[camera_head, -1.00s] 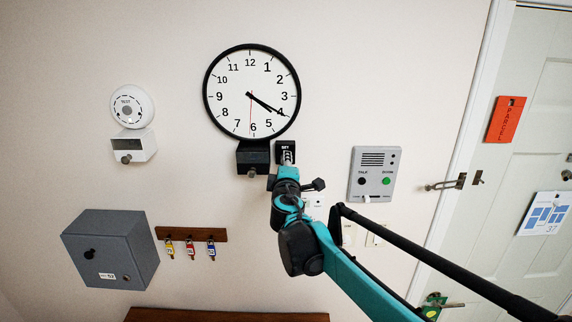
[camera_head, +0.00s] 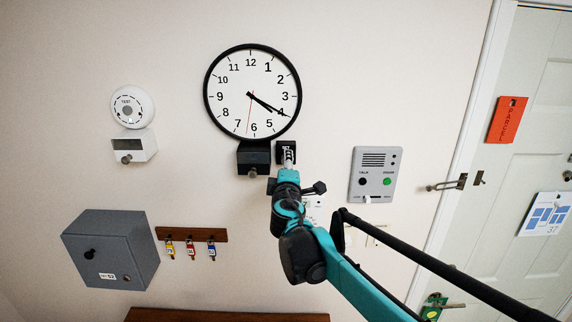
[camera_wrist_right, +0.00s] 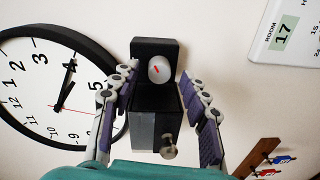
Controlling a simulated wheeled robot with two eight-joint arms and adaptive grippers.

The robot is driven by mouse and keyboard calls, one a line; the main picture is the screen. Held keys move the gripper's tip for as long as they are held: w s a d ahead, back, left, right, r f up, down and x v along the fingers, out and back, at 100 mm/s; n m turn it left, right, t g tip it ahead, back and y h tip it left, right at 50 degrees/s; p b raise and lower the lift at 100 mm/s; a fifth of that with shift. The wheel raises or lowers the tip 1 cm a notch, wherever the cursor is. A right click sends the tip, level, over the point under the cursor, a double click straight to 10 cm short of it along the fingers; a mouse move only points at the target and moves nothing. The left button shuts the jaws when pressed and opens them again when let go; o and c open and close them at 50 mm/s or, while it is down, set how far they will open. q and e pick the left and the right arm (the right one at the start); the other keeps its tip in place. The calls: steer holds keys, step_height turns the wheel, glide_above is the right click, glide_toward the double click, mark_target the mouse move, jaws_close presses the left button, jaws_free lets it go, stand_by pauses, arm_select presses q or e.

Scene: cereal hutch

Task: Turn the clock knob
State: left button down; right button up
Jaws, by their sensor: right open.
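A round clock (camera_head: 235,75) with a black rim hangs on the wall. Beside its lower right edge is a black plate marked SET (camera_head: 286,146), also in the right wrist view (camera_wrist_right: 145,48). On that plate sits a round white knob (camera_wrist_right: 159,69) with a red mark. My right gripper (camera_head: 289,158) is in front of the plate and hides the knob in the head view. In the right wrist view my right gripper (camera_wrist_right: 160,95) is open, with its fingers on either side of the plate and knob. I cannot tell whether they touch. My left gripper is not in view.
A black box (camera_head: 252,157) with a metal knob (camera_head: 252,172) is under the clock, close left of my gripper. An intercom (camera_head: 374,174) is to the right. A grey cabinet (camera_head: 110,250) and a key rack (camera_head: 190,235) are lower left.

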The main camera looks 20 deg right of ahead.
steer(key=v, duration=1)
steer(key=shift+s, duration=0.3)
steer(key=shift+r, duration=0.1)
steer(key=s+d+f+m+g+b, duration=0.2)
steer(key=s+f+m+b, duration=0.15)
steer(key=f+b, duration=0.45)
steer(key=s+d+f+m+g+b, duration=0.25)
steer(key=s+f, duration=0.25)
steer(key=f, duration=0.7)
steer(key=s+d+f+m+g+b, duration=0.1)
steer(key=s+d+f+m+b, duration=0.2)
steer(key=f+b, duration=0.5)
steer(key=s+a+f+m+g+y+b, duration=0.1)
steer(key=s+a+f+b, duration=0.1)
steer(key=f, duration=0.7)
steer(key=s+a+f+m+g+y+b, duration=0.2)
steer(key=s+a+f+b, duration=0.1)
steer(key=s+f+b, duration=0.2)
steer(key=s+a+f+m+g+y+b, duration=0.1)
steer(key=s+f, duration=0.5)
steer(key=f, duration=0.7)
steer(key=a+b, duration=0.1)
steer(key=b, duration=0.1)
steer(key=shift+s+a+f+y+b, duration=0.3)
steer(key=shift+s+f+b, duration=0.1)
